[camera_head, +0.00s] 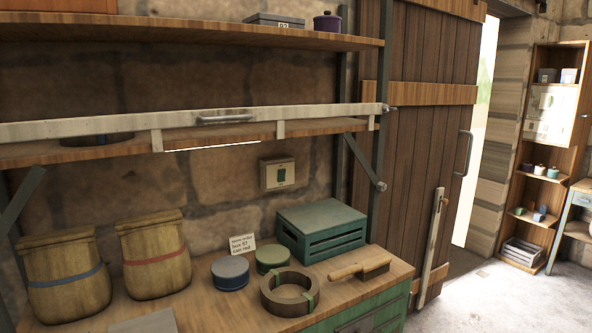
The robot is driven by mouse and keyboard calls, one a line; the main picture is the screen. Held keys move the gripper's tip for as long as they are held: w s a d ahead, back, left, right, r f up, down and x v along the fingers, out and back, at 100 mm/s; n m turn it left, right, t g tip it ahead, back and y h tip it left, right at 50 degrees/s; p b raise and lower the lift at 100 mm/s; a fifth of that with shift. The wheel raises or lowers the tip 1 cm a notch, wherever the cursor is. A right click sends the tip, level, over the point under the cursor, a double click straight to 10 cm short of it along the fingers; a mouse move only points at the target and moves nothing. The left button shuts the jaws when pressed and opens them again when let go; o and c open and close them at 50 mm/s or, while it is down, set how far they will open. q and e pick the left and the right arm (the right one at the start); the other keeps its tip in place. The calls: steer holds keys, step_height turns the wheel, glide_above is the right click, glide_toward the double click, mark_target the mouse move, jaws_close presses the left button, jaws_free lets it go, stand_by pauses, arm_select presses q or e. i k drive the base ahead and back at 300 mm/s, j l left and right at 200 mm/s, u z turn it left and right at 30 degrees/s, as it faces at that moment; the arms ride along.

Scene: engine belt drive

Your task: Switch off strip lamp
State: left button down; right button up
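The strip lamp (212,147) shows as a thin bright white line under the lower wall shelf; most of it is hidden by the shelf's front. A pale switch box (265,176) with a dark green middle is fixed to the stone wall below that shelf, above the green crate. Whether it belongs to the lamp is not marked legibly. Neither of my grippers is in view.
On the workbench stand two sacks (62,280) (155,258), a blue tin (230,272), a green tin (273,260), a belt coil (270,303), a brush (362,268) and a green slatted crate (320,227). A pale rail (100,125) fronts the lower shelf. A wooden door (415,140) stands right.

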mark_target(281, 173)
steer(key=i+l, duration=0.25)
steer(key=i, duration=0.2)
steer(key=i+l+z, duration=0.1)
steer(key=i, duration=0.4)
steer(key=l, duration=0.1)
